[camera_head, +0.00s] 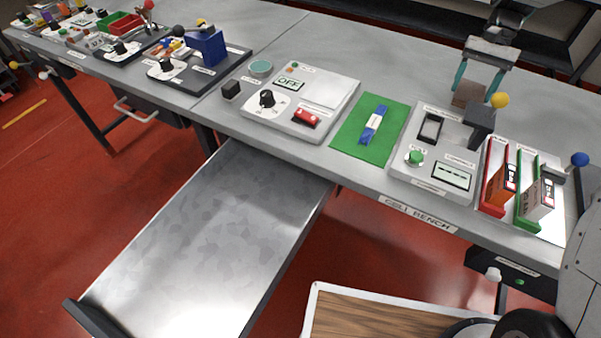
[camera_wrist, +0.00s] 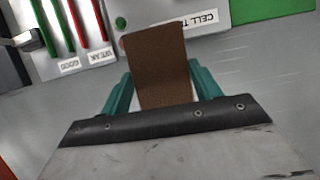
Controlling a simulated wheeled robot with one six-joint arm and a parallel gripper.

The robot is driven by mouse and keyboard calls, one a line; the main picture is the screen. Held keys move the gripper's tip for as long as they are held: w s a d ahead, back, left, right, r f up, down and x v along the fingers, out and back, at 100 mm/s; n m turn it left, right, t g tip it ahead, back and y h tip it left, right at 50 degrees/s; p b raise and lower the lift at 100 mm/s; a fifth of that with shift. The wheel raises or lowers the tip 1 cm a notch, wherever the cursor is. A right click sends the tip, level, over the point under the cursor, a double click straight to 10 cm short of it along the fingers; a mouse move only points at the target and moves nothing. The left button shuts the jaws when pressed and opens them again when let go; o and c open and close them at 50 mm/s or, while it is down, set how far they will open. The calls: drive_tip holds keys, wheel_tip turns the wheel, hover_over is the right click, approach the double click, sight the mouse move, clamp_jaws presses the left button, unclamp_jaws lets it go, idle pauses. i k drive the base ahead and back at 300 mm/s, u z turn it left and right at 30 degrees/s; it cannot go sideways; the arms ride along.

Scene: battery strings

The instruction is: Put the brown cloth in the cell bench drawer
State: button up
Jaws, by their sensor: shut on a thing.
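The brown cloth (camera_wrist: 157,66) is between the teal fingers of my gripper (camera_wrist: 157,88) in the wrist view. In the head view the cloth (camera_head: 467,94) is a small brown patch at the fingertips of my gripper (camera_head: 479,82). My gripper is shut on it, over the back right of the cell bench (camera_head: 395,70), behind the cell tester (camera_head: 400,172). Whether the cloth touches the bench top is unclear. The cell bench drawer (camera_head: 215,235) is pulled far out at the front, and its visible floor is bare metal.
On the bench stand a grey panel with a dial (camera_head: 325,90), a green mat (camera_head: 350,138) with a blue-and-white strip (camera_head: 374,124), and red and green racks with cells (camera_head: 500,190). A yellow-knobbed lever (camera_head: 499,100) stands near my gripper. Open space lies above the drawer.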

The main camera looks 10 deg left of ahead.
sight(247, 265)
drive_tip(key=u, duration=0.75)
drive_tip(key=k, duration=1.05)
drive_tip(key=u, duration=0.6)
drive_tip(key=i, duration=0.7)
drive_tip(key=z, duration=0.1)
